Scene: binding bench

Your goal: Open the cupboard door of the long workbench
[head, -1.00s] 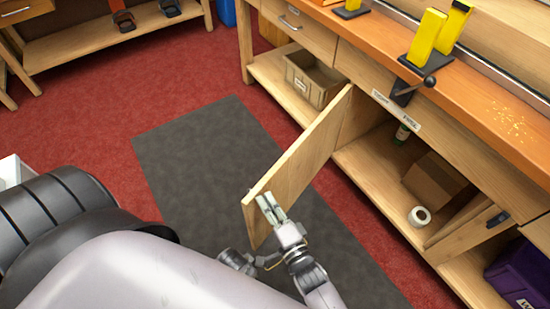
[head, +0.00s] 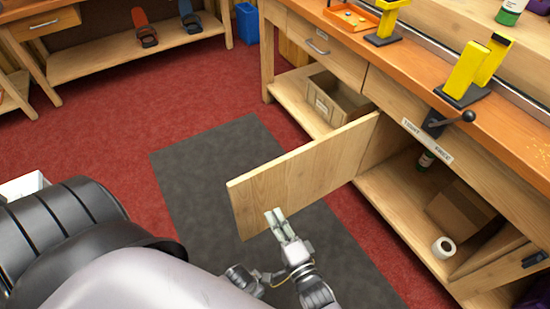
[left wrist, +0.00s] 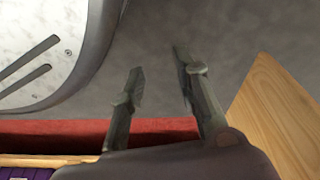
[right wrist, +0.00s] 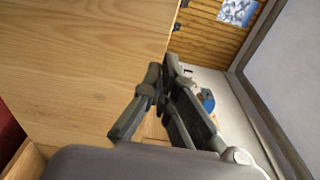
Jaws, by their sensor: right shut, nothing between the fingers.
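The cupboard door (head: 300,172) of the long workbench (head: 415,108) stands swung wide out from the front, hinged at the left of its opening. In the right wrist view the shut fingers (right wrist: 158,72) are beside a wood panel. My left gripper (left wrist: 158,62) is open and empty over the grey floor mat.
The grey mat (head: 215,160) lies on red carpet before the bench. A cardboard bin (head: 335,100) sits on the open shelf left of the door. A blue bin (head: 247,22) stands behind.

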